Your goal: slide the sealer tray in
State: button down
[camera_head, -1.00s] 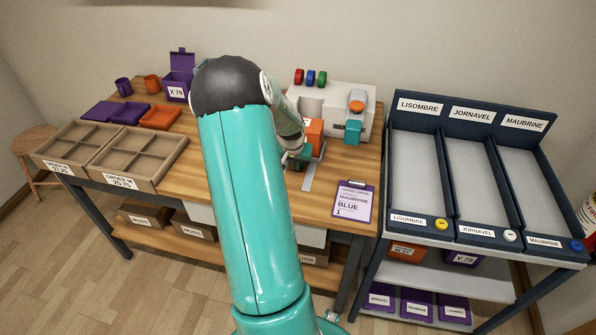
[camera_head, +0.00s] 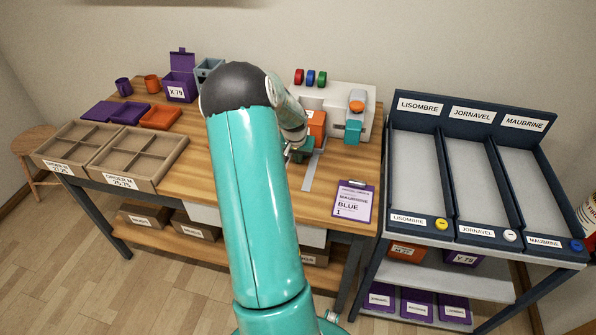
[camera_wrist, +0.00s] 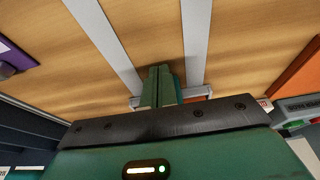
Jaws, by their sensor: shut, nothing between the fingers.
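The sealer (camera_head: 345,100) is a pale machine at the back right of the workbench. An orange box (camera_head: 316,121) with a white label sits at its front left, where the tray goes in; my arm partly hides the tray there. Two grey rails (camera_wrist: 198,40) run along the wood towards it. My gripper (camera_head: 300,153) is just in front of the orange box. In the wrist view its fingers (camera_wrist: 159,85) are shut and empty between the rails. A thin grey edge (camera_wrist: 136,102), perhaps the tray's, shows beside the fingertips; contact cannot be told.
A clipboard (camera_head: 354,201) lies right of the rails. Red, blue and green rolls (camera_head: 310,77) top the sealer, and a teal block (camera_head: 353,131) is at its front. Divided order trays (camera_head: 138,157) stand at the left. A labelled rack (camera_head: 470,170) stands at the right.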

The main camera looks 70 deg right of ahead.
jog(key=shift+s+a, duration=0.2)
jog(key=shift+a, duration=0.8)
notch_tip(320, 180, up, 9)
dwell(0.6)
